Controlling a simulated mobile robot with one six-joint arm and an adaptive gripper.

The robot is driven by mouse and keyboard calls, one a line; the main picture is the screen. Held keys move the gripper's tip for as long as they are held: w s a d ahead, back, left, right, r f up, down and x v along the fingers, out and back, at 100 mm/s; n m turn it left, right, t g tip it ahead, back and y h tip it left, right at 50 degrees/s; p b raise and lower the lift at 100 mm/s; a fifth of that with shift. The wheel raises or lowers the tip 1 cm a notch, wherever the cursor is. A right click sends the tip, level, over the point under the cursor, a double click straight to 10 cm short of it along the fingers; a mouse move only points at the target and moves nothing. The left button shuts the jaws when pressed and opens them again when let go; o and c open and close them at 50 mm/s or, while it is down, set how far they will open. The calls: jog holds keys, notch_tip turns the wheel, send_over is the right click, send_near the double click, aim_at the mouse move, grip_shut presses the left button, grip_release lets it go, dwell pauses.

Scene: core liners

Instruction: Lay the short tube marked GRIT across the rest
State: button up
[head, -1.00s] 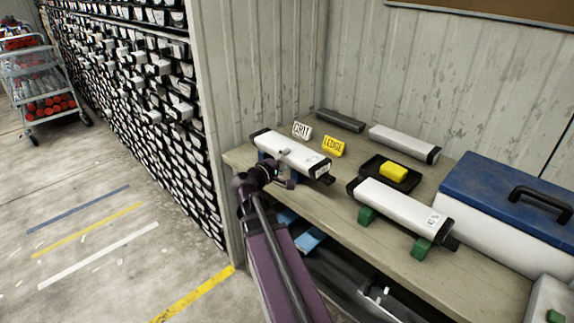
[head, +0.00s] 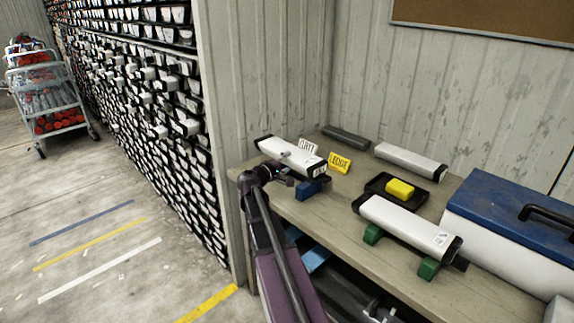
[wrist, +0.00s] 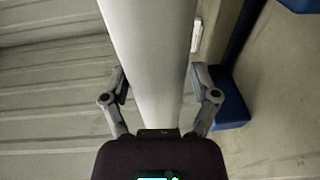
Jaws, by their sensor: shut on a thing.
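My gripper (head: 290,171) is shut on a white tube (head: 288,155) with black end caps, gripped across its middle. The tube is held above the bench at its left end; its marking is too small to read. In the wrist view, the fingers (wrist: 159,84) lie along both sides of the pale tube (wrist: 150,40). A white card reading GRIT (head: 308,146) stands behind the held tube. A blue block (head: 309,188) sits on the bench below the tube's right end. In the wrist view, blue blocks (wrist: 231,100) show to the right of the tube, apart from it.
A yellow LEDGE card (head: 340,163) stands nearby. Another white tube (head: 405,224) lies across green blocks (head: 428,268). A black tray (head: 413,203) holds a yellow block. A white tube (head: 410,160) and dark tube (head: 346,137) lie behind. A blue-lidded box (head: 500,215) fills the right.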

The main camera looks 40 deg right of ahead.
jog(key=shift+w, duration=0.1)
jog(key=shift+w+d, duration=0.35)
jog(key=shift+w, duration=0.2)
jog(key=shift+f+b, duration=1.8)
jog(key=shift+b, duration=0.05)
jog(key=shift+s+f, duration=0.1)
jog(key=shift+f, duration=0.05)
jog(key=o, duration=1.2)
jog(key=shift+r, duration=0.25)
jog(key=p+v, duration=0.1)
jog(key=v, duration=1.1)
jog(key=shift+f, duration=0.1)
